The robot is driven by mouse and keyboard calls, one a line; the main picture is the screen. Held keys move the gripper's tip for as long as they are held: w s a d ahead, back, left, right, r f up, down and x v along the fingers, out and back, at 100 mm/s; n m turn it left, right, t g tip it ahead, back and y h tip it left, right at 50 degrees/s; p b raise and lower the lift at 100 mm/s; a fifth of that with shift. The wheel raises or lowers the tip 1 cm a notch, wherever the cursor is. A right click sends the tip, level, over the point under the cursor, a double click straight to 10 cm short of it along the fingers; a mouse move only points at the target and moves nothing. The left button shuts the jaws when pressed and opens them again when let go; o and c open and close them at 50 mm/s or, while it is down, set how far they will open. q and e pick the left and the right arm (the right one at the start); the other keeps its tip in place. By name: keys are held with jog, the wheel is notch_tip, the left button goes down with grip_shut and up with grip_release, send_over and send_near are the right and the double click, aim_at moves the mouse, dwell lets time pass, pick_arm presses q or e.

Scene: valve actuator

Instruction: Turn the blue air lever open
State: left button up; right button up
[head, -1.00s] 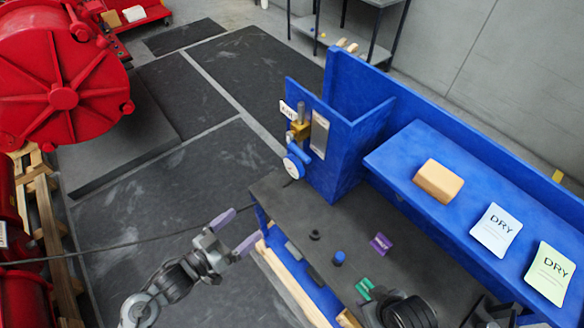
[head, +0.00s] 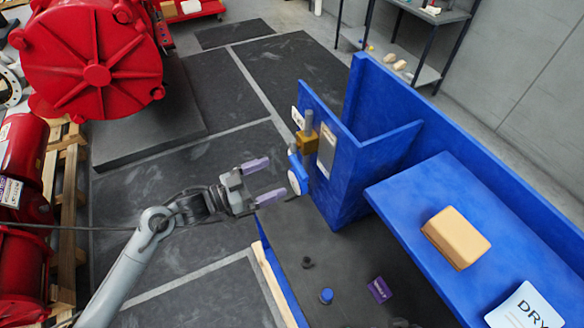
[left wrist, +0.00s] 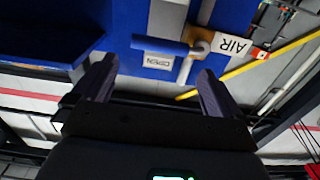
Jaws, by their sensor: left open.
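The blue air lever (head: 298,170) hangs down from a brass valve (head: 306,140) on the left face of the blue upright panel in the head view. In the left wrist view the lever (left wrist: 160,44) lies across the picture, beyond and between the fingertips, with the brass valve (left wrist: 200,46) at its right end. My left gripper (head: 270,179) is open and empty, just left of the lever and pointing at it. They look apart. The left wrist view also shows its two spread fingers (left wrist: 157,66). My right gripper is not in view.
An upside-down "AIR" tag (left wrist: 235,45) and an "OPEN" label (left wrist: 158,61) are by the valve. The blue panel (head: 350,170) and bench top (head: 290,235) bound the right side. A tan block (head: 456,238) rests on the blue shelf.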

aim_at(296, 167)
pick_arm(q)
jog(key=x, duration=0.6)
jog(key=shift+w+d, duration=0.15)
jog(key=shift+d, duration=0.2)
jog(key=c, duration=1.2)
jog(key=shift+o, duration=0.2)
jog(key=shift+p, duration=0.3)
jog(key=shift+r, duration=0.15)
